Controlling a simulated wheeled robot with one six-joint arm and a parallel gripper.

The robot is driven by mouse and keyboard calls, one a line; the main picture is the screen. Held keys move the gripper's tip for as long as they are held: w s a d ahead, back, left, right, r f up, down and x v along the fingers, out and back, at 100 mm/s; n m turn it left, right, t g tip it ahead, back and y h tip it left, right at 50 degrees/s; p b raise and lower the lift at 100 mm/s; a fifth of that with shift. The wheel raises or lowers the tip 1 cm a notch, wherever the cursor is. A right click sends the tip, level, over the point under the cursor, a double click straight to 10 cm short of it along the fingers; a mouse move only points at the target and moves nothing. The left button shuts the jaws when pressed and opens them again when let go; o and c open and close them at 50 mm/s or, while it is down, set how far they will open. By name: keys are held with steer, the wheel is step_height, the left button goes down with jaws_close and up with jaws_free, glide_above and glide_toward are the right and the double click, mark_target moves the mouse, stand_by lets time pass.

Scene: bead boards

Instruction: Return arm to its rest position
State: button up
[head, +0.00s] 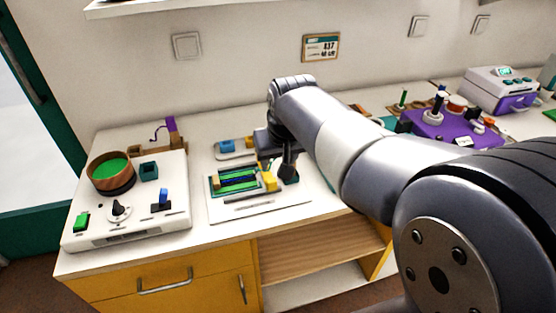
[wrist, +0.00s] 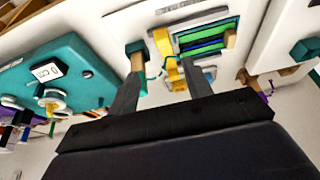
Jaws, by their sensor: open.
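My arm reaches from the right of the head view to the counter. My gripper (head: 278,170) hangs low over the right end of a white board with a green-and-blue bead panel (head: 236,181). In the wrist view my gripper (wrist: 158,75) has its two dark fingers apart. A yellow piece (wrist: 174,74) shows beyond the gap, and I cannot tell its depth; nothing looks clamped. The bead panel (wrist: 207,38) lies beyond the right finger. In the head view the yellow piece (head: 270,182) stands at the panel's right edge. My gripper partly hides that end of the board.
A white console (head: 130,225) with a wooden bowl (head: 110,168) and knobs stands at the left. A purple board with knobs (head: 455,128) and a white-and-purple machine (head: 500,85) are at the right. A shelf edge (head: 160,7) overhangs above. The wall behind is mostly clear.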

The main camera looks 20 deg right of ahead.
mark_target(270, 180)
steer(key=b+x, duration=0.1)
steer(key=x, duration=0.9)
steer(key=shift+w+a+f+b, duration=0.1)
steer(key=shift+f+b, duration=0.2)
steer(key=shift+f, duration=0.1)
steer(key=shift+a, duration=0.55)
steer(key=shift+d, duration=0.1)
